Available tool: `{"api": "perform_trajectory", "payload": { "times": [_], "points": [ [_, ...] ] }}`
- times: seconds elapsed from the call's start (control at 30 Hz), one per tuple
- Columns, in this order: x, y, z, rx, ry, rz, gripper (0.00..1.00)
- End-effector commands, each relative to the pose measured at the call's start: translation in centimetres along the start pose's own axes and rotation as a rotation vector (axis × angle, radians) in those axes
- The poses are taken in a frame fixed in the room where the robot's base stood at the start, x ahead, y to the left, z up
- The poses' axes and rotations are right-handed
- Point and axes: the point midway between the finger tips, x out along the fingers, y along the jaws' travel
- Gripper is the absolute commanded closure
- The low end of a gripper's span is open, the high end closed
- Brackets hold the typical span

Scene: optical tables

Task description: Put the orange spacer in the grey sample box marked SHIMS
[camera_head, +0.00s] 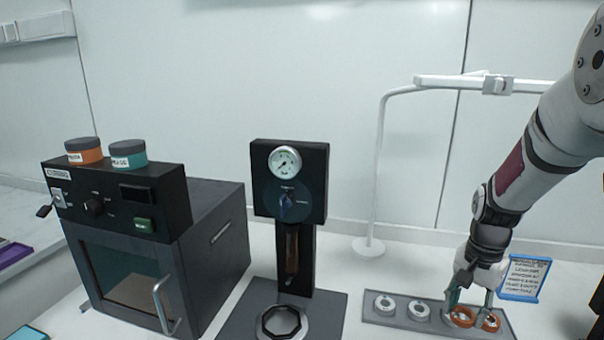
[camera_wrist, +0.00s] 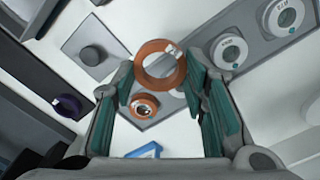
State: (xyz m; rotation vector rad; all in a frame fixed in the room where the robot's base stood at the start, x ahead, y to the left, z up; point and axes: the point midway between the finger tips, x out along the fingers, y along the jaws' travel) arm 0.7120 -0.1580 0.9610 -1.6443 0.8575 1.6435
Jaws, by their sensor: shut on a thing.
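The orange spacer (camera_wrist: 150,48) is a ring with a small white label, held between the two teal-padded fingers of my gripper (camera_wrist: 160,80). In the head view, my gripper (camera_head: 470,298) points down at the grey tray (camera_head: 400,322), with the spacer (camera_head: 456,321) between its fingers. I cannot tell whether the spacer still touches the tray. A second orange round piece (camera_head: 491,322) with a pale centre sits beside it at the right end; it also shows in the wrist view (camera_wrist: 136,99). I cannot make out any box marked SHIMS.
Two pale round pieces (camera_head: 384,303) sit on the tray's left part. A blue-framed sign (camera_head: 525,277) stands behind the tray's right end. A white post (camera_head: 378,170) with a crossbar rises behind. A gauge stand (camera_head: 290,180) and a dark oven (camera_head: 150,260) stand left.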

Motion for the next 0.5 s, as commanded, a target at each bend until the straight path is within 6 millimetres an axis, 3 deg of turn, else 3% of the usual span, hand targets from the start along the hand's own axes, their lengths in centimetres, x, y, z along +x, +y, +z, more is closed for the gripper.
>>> {"api": "perform_trajectory", "payload": {
  "times": [0.17,0.5],
  "points": [
    [1.6,-3.1,3.1,-0.252,-0.003,0.003,0.87],
    [5.4,-8.8,11.2,-0.85,-0.002,0.0,0.87]
  ]
}}
